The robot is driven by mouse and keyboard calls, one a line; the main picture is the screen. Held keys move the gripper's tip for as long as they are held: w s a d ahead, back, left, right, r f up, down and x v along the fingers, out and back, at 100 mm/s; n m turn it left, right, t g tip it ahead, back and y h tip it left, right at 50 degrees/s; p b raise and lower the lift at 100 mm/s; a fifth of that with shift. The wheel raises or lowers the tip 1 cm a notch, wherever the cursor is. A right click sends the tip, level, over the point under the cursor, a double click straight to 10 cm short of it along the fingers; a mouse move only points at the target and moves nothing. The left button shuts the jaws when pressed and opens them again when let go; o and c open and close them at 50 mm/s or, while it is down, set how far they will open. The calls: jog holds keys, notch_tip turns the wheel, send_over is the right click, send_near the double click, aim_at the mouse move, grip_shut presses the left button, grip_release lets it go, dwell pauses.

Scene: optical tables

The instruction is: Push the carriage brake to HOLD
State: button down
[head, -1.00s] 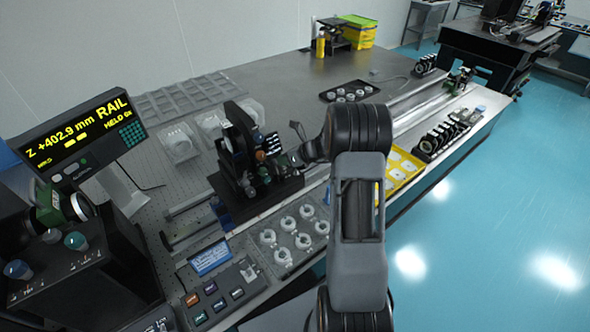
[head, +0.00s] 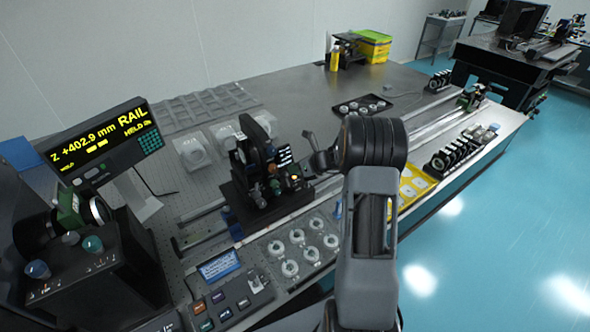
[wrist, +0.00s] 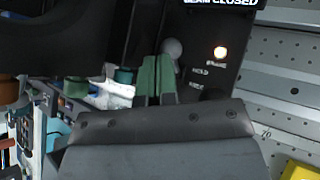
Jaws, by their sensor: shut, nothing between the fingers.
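The black carriage (head: 248,196) stands on the rail in the head view, with knobs and a lit amber lamp on its near side. In the wrist view its dark panel (wrist: 222,80) has the amber lamp (wrist: 220,51) beside the word BRAKE, with HOLD and a lower, hard-to-read label beneath. A grey ball knob (wrist: 172,48) sits left of these labels, just beyond my fingertips. My gripper (wrist: 156,72) is shut and empty, with green fingers. I cannot tell whether they touch the knob.
A display (head: 95,145) reads Z +402.9 mm, RAIL; its smaller line is hard to read. A clear tray of rings (head: 300,250) and a button box (head: 230,302) lie in front. A yellow tray (head: 410,187) lies to the right. Teal and brown knobs show left in the wrist view.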

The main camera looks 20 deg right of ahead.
jog(key=s+d+r+p, duration=0.1)
jog(key=s+d+r, duration=0.2)
jog(key=d+r, duration=0.4)
notch_tip(320, 180, up, 4)
jog(key=shift+s+d+r, duration=0.15)
jog(key=shift+r, duration=0.05)
dwell(0.6)
jog(key=s+a+f+n+g+h, duration=0.2)
jog(key=s+a+f+n+g, duration=0.15)
jog(key=s+n, duration=0.65)
jog(key=s+a+r+n+h, duration=0.6)
jog(key=s+a+r+n, duration=0.3)
jog(key=n, duration=1.2)
jog(key=s+a, duration=0.4)
jog(key=s, duration=0.1)
jog(key=shift+s+a, duration=0.15)
jog(key=shift+a, duration=0.05)
